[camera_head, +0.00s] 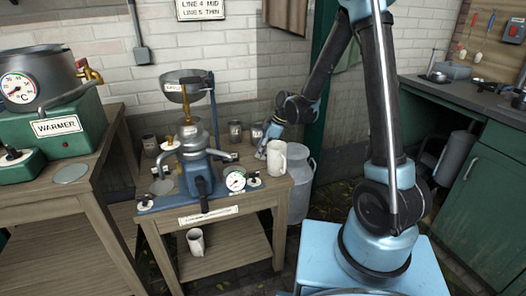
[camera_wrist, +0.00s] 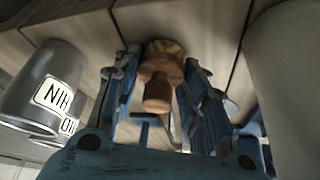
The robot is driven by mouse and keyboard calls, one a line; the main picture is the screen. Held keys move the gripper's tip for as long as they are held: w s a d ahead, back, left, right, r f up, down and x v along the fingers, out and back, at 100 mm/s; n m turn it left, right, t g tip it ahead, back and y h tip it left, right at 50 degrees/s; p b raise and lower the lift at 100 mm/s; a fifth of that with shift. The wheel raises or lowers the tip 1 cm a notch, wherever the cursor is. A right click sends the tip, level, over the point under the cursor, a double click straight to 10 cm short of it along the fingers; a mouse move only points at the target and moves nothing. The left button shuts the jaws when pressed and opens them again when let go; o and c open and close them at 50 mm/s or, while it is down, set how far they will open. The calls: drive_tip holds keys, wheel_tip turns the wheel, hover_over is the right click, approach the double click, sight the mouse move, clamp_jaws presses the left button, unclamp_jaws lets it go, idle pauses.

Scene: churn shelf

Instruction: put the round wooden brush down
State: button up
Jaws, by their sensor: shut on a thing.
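The round wooden brush (camera_wrist: 158,88) shows in the wrist view, with an orange-brown knob and a paler rim at its far end. My gripper (camera_wrist: 160,70) is shut on it, one blue finger on each side. Wooden planks lie right behind the brush; I cannot tell whether it touches them. In the head view my gripper (camera_head: 262,150) is low over the back right part of the wooden bench (camera_head: 222,216), just left of and behind a white mug (camera_head: 277,158). The brush cannot be made out there.
Grey labelled cups (camera_head: 235,132) stand at the bench's back; one looms at the wrist view's left (camera_wrist: 45,88). A large pale surface (camera_wrist: 290,80) fills that view's right. The blue separator machine (camera_head: 194,150) stands left of my gripper. A milk can (camera_head: 301,185) stands right of the bench.

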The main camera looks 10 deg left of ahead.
drive_tip(key=o, duration=1.4)
drive_tip(key=s+v, duration=0.1)
drive_tip(key=v, duration=1.1)
drive_tip(key=s+d+r+m+t, duration=0.1)
drive_tip(key=d+r+m, duration=0.1)
drive_tip(key=d, duration=0.4)
drive_tip(key=s+d+r+m, duration=0.2)
drive_tip(key=d+m, duration=0.1)
drive_tip(key=d, duration=0.2)
drive_tip(key=shift+s+d+f+m+t+h, duration=0.3)
drive_tip(key=shift+s+d+f+m+h, duration=0.5)
drive_tip(key=shift+s+d+m, duration=2.3)
drive_tip(key=shift+s+d+f+m+t+h, duration=0.3)
drive_tip(key=shift+s+d+f+m+h, duration=1)
drive_tip(key=shift+s+d, duration=2.95)
drive_tip(key=shift+s+d+f+m+t+h, duration=0.3)
drive_tip(key=shift+s+d+m, duration=2.45)
drive_tip(key=shift+d, duration=2.05)
